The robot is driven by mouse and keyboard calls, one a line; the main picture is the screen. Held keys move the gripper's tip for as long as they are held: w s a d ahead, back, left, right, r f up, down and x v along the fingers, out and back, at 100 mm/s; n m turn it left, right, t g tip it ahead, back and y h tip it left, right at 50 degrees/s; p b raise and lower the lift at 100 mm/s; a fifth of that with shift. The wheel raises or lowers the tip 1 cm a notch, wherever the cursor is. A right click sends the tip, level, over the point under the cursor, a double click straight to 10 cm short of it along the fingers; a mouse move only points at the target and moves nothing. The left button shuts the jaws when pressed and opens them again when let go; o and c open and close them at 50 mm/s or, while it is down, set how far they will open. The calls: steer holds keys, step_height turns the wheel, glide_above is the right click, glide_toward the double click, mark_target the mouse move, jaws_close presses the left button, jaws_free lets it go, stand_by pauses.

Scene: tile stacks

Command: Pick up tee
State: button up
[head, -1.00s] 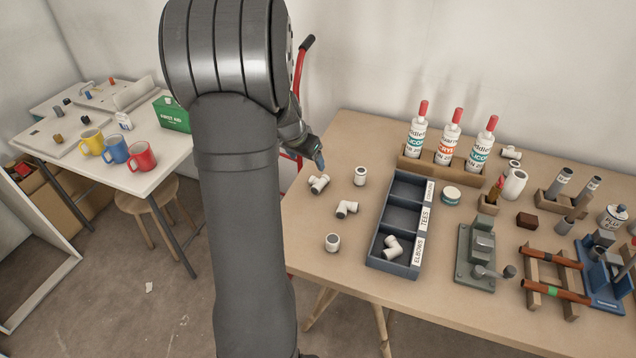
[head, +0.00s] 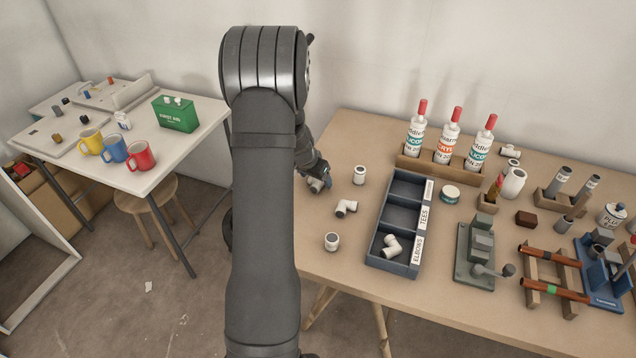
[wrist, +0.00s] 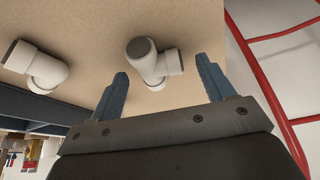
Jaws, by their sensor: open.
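The tee (wrist: 146,58) is a white pipe fitting with dark openings, lying on the tan table (wrist: 105,25) in the wrist view. My gripper (wrist: 163,70) is open, with its two blue fingers apart and the tee's lower part showing between the fingertips. In the head view my gripper (head: 325,184) is low over the table's left side and hides most of the tee. The dark tray (head: 392,267) has three compartments; the readable labels say TEES and ELBOWS. A white fitting (head: 392,246) lies in the elbows compartment.
A white elbow (head: 346,207) lies close to my gripper and also shows in the wrist view (wrist: 36,66). White couplings stand behind (head: 359,175) and in front (head: 331,241). Bottles (head: 448,137) stand in a wooden rack. A red-framed cart is at the table's left.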

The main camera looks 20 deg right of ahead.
steer(key=shift+d+f, duration=0.15)
steer(key=shift+f, duration=0.2)
steer(key=c, duration=1)
steer(key=shift+w+r, duration=0.1)
steer(key=shift+c, duration=0.2)
